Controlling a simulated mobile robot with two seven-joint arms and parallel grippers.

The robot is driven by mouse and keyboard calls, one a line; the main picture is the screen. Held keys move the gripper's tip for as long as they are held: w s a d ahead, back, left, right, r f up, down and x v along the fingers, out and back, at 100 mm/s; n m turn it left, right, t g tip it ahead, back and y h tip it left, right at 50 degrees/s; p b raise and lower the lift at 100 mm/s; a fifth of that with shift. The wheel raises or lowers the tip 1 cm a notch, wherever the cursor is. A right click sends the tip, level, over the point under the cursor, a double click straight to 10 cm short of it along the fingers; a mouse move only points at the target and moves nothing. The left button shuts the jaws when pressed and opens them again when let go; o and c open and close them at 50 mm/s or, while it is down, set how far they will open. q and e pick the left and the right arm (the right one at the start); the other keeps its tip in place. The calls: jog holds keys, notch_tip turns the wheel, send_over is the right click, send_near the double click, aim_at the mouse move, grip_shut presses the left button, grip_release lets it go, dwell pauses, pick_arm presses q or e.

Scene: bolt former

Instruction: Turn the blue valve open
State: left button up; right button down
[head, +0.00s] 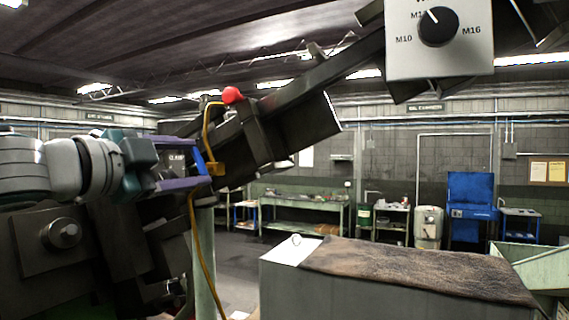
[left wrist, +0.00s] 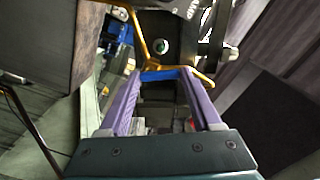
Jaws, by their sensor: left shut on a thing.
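The blue valve handle (head: 199,157) is a short blue bar on a yellow pipe (head: 206,260) at the left of the head view. In the left wrist view the blue valve handle (left wrist: 160,74) lies crosswise between the fingertips, in front of a dark body. My left gripper (head: 203,168) has purple fingers and is shut on the blue handle; it also shows in the left wrist view (left wrist: 166,82). The fingers hide part of the handle. My right gripper is not in view.
A red ball knob (head: 233,95) sits on the dark machine arm (head: 300,115) above the valve. A dial panel (head: 460,58) hangs at upper right. A grey cabinet with a worn brown top (head: 420,268) stands in front. Benches and a blue station (head: 471,198) are farther back.

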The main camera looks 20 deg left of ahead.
pick_arm(q)
jog(key=m, duration=0.5)
jog(key=shift+d+r+m, duration=0.15)
jog(key=shift+d+m, duration=0.25)
dwell(0.4)
jog(key=o, duration=1.4)
jog(key=shift+s, duration=0.15)
